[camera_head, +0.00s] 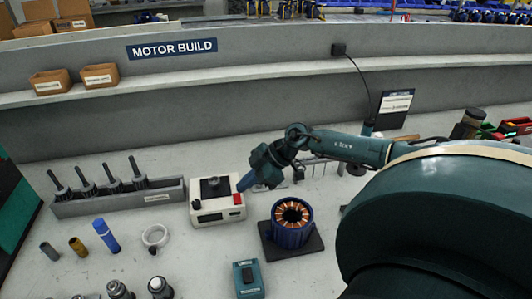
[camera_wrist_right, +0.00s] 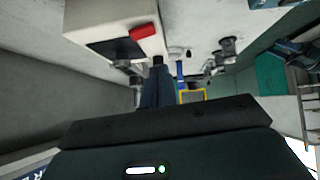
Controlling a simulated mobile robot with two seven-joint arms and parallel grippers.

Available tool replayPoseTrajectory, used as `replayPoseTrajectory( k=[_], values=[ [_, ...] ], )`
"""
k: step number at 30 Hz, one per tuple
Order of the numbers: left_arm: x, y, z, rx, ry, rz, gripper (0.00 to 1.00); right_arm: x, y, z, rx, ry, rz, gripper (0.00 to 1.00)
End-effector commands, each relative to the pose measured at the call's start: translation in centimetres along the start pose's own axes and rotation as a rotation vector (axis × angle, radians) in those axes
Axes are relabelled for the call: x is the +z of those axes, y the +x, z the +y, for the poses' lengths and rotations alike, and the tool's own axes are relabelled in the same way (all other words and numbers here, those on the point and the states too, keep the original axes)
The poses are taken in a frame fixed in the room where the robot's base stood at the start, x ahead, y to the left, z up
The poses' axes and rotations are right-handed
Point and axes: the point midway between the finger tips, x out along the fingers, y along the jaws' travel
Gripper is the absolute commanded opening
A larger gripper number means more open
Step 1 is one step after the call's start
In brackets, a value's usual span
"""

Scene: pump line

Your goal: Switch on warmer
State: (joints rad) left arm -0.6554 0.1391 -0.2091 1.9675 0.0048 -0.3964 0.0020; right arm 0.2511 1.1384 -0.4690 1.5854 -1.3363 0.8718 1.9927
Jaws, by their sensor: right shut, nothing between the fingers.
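The warmer (camera_head: 217,209) is a cream box with a dark top, standing on the bench left of centre. Its red switch (camera_head: 239,198) is at the right end of the box. My right gripper (camera_head: 243,184) is shut and empty, with its tips close above the switch in the head view. In the right wrist view the warmer (camera_wrist_right: 98,17) and the red switch (camera_wrist_right: 143,31) lie beyond the fingertips (camera_wrist_right: 158,63), a little left of them. A gap shows there between tips and switch. I cannot tell the switch's position. My left gripper is not in view.
A blue stator with copper windings (camera_head: 290,222) stands on a dark plate right of the warmer. A grey rack of dark shafts (camera_head: 120,198) stands to the left. A teal device (camera_head: 248,279), a white ring (camera_head: 155,236) and a blue tube (camera_head: 106,236) are in front.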

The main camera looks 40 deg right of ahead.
Motion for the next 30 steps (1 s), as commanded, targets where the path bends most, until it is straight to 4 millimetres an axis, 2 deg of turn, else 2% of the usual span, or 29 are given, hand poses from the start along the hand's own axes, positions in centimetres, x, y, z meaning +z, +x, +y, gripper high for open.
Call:
replayPoseTrajectory(
  k=[1, 5, 12, 18, 30],
  values=[
    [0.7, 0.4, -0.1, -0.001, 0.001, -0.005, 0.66, 0.5, -1.2, -0.1, 0.003, -0.004, -0.012, 0.0],
    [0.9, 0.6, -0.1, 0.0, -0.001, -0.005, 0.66, 0.4, -4.0, -0.3, 0.002, -0.005, -0.01, 0.0],
    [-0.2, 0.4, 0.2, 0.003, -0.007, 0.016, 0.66, 0.3, -7.6, -0.5, 0.003, -0.003, -0.008, 0.0],
    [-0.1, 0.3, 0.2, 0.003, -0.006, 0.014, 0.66, 0.1, -8.7, -0.5, 0.005, -0.005, -0.003, 0.0],
    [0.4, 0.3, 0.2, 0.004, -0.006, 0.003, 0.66, 0.1, -8.8, -0.5, 0.005, -0.005, 0.0, 0.0]
  ],
)
